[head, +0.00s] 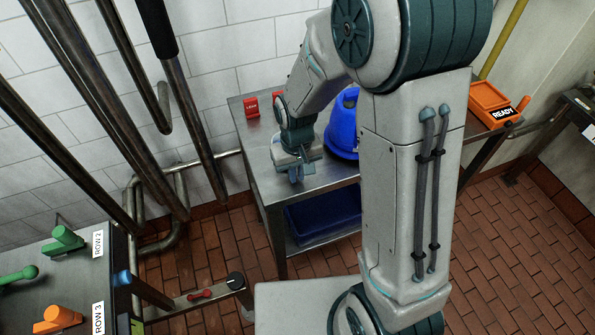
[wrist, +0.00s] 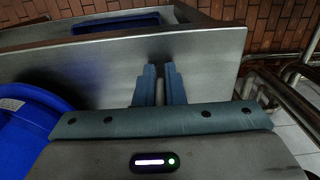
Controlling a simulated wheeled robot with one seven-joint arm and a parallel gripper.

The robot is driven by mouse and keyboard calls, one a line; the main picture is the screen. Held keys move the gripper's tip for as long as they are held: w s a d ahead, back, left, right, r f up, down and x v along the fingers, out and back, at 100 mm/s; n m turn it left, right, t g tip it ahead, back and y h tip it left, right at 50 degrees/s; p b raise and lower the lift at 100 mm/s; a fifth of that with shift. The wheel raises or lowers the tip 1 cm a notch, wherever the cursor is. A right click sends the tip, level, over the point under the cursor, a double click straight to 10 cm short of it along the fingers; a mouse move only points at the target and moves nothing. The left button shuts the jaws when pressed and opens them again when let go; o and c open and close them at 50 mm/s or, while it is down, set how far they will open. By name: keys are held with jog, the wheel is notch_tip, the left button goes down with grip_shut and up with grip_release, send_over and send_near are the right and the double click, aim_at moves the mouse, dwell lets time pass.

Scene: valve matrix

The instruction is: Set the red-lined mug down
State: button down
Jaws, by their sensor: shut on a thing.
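My gripper (head: 297,177) is over the near left part of the steel table (head: 258,160), pointing down. In the wrist view its two blue-grey fingers (wrist: 160,88) are close together, with a narrow pale grey strip (wrist: 160,93) between them. The strip looks like a small part of the held mug; its red lining does not show, and the rest is hidden. I cannot tell whether the mug touches the tabletop, which also shows in the wrist view (wrist: 215,75).
A blue rounded object (head: 343,128) stands right of my gripper. A small red sign (head: 251,105) is at the table's back left. A blue bin (head: 325,213) sits on the lower shelf. Steel pipes (head: 192,125) rise left of the table. An orange READY tray (head: 488,97) is far right.

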jog(key=shift+f, duration=0.2)
jog(key=shift+f, duration=0.2)
jog(key=c, duration=1.5)
grip_release()
jog(key=shift+r, duration=0.1)
